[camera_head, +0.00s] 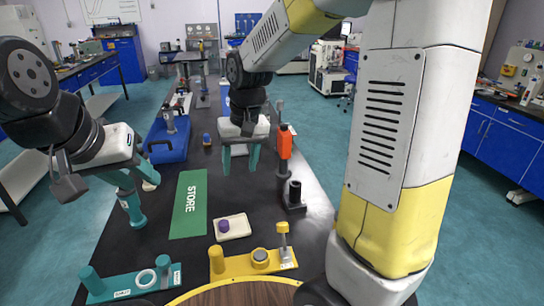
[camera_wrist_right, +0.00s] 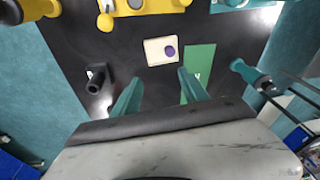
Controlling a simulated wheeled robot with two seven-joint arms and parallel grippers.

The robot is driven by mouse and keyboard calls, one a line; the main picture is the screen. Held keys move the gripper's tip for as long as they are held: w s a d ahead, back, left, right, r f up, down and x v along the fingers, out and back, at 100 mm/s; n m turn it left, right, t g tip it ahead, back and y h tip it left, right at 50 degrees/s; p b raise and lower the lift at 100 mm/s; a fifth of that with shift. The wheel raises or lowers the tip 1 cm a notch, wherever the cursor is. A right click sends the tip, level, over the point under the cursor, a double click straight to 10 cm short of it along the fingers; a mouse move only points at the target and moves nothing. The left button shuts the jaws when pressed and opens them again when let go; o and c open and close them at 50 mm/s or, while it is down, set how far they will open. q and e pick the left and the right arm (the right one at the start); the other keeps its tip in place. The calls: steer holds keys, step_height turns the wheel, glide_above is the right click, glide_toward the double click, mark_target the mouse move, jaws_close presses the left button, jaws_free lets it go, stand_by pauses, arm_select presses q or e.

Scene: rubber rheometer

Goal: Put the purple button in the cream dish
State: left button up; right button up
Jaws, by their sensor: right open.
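The purple button (camera_head: 224,226) lies inside the cream dish (camera_head: 241,231), toward one side of it. The dish sits flat on the black table beside the green STORE mat. In the right wrist view the button (camera_wrist_right: 169,51) shows within the dish (camera_wrist_right: 152,49), ahead of the fingertips. My right gripper (camera_head: 240,165) is open and empty, above the table and farther back than the dish. Its two teal fingers (camera_wrist_right: 157,80) are apart with nothing between them. My left gripper (camera_head: 122,176) is at the left, near a teal upright piece; its finger gap is unclear.
The green STORE mat (camera_head: 188,205) lies left of the dish. A yellow fixture (camera_head: 238,265) and a teal fixture (camera_head: 125,286) are at the front. A black holder (camera_head: 295,198) and an orange-topped post (camera_head: 284,145) stand right. A blue tray (camera_head: 168,140) is farther back.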

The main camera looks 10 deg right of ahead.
steer(key=s+d+r+t, duration=0.2)
steer(key=s+d+r, duration=0.2)
steer(key=s, duration=0.3)
steer(key=s+d+r+m+t, duration=0.1)
steer(key=s+d+r+t, duration=0.1)
steer(key=s+d+r, duration=0.3)
steer(key=s, duration=0.3)
steer(key=shift+y, duration=0.4)
steer(key=shift+d+r, duration=0.1)
